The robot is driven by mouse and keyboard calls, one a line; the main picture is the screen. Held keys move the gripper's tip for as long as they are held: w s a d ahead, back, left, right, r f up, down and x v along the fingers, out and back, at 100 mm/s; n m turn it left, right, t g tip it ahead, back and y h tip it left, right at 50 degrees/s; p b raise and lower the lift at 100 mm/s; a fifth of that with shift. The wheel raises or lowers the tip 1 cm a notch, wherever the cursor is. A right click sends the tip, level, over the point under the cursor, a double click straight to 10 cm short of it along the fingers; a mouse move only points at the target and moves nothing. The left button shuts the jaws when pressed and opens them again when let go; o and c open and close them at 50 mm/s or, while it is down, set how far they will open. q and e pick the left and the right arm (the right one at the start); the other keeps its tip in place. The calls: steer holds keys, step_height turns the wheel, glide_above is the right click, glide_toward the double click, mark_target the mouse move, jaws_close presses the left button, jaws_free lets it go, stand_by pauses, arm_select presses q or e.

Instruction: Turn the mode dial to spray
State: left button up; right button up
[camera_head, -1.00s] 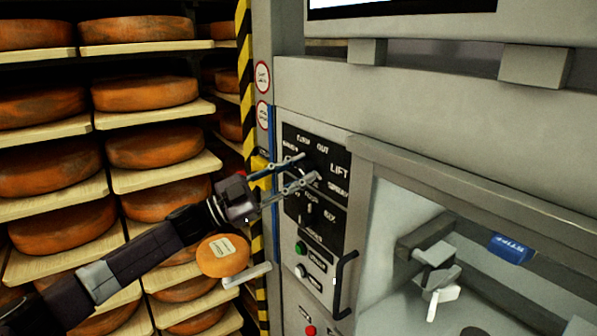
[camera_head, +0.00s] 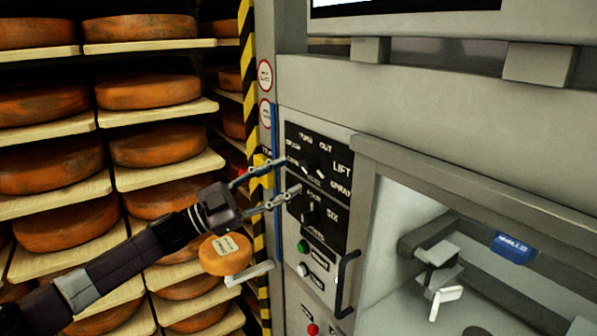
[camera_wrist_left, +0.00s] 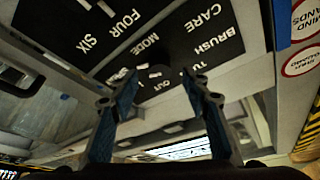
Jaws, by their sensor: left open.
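The mode dial (camera_head: 312,160) is a dark knob on the upper black panel, ringed by white labels including TURN, OUT, LIFT and SPRAY. The SPRAY label (camera_head: 341,189) is at its lower right. I cannot tell for sure which label the dial points to. My left gripper (camera_head: 291,175) is open and empty. Its fingertips are at the panel's left edge, left of the dial and apart from it. In the left wrist view the dial (camera_wrist_left: 157,73) shows beyond the spread fingers (camera_wrist_left: 160,92). My right gripper is not in view.
A second dial (camera_head: 308,208) with FOUR and SIX labels is just below. A green button (camera_head: 302,247) and a black handle (camera_head: 345,285) are lower down. Shelves of orange cheese wheels (camera_head: 150,91) fill the left. A striped post (camera_head: 247,90) stands beside the machine.

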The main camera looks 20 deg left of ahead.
arm_select(q)
steer(key=v, duration=0.7)
steer(key=shift+s+a, duration=0.1)
